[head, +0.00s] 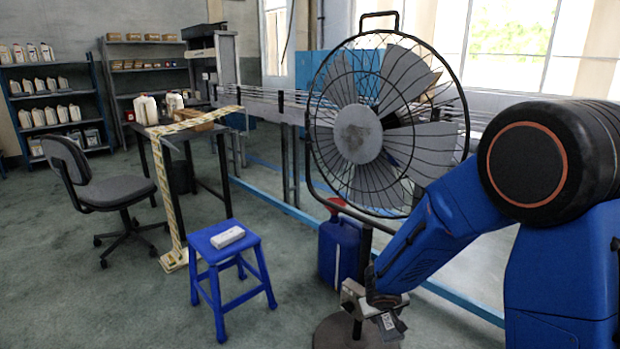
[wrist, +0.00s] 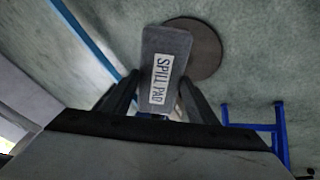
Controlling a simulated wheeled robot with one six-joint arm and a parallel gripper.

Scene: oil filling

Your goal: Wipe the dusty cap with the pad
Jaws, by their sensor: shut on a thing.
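The pad is a grey slab with a white label reading "SPILL PAD" (wrist: 166,55). In the wrist view it sits between the two dark fingers of my gripper (wrist: 160,98), which is shut on it. In the head view my gripper (head: 392,322) is low, beside the fan's pole and above the floor. The pad is small and hard to make out there. A blue can (head: 340,250) stands on the floor behind the fan pole, with a red part (head: 335,206) at its top. I cannot tell whether this is the dusty cap; no dust shows.
A large fan (head: 365,140) stands close, its round base (wrist: 205,45) under the pad in the wrist view. An office chair (head: 115,185), a table and shelves of bottles stand left.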

